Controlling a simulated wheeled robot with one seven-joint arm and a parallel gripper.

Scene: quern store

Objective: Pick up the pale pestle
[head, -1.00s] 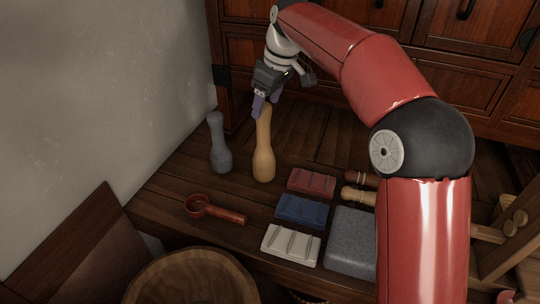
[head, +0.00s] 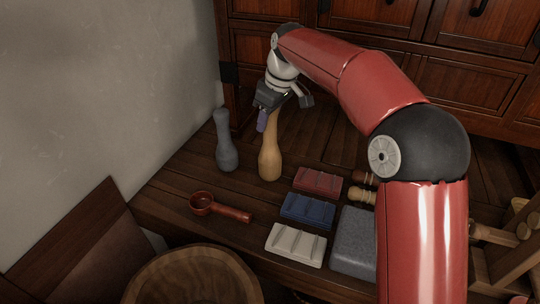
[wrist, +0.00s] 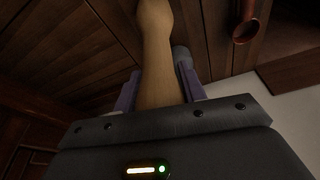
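The pale pestle (head: 270,160) is tan wood and stands upright on the dark wooden bench, left of the coloured blocks. It also shows in the wrist view (wrist: 157,60), running between the purple fingers. My gripper (head: 266,120) is at its upper end, pointing down. In the wrist view my gripper (wrist: 160,78) is open, with one finger on each side of the pestle. Narrow gaps seem to show at the fingertips. In the head view the pestle hides the far finger, and the pestle's top is partly hidden by the gripper.
A grey pestle (head: 226,145) stands close on the left. A red scoop (head: 222,207) lies in front. Red (head: 318,182), blue (head: 307,210) and white (head: 296,245) grooved blocks lie to the right, beside a grey stone block (head: 352,240). A wall is at left, drawers behind.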

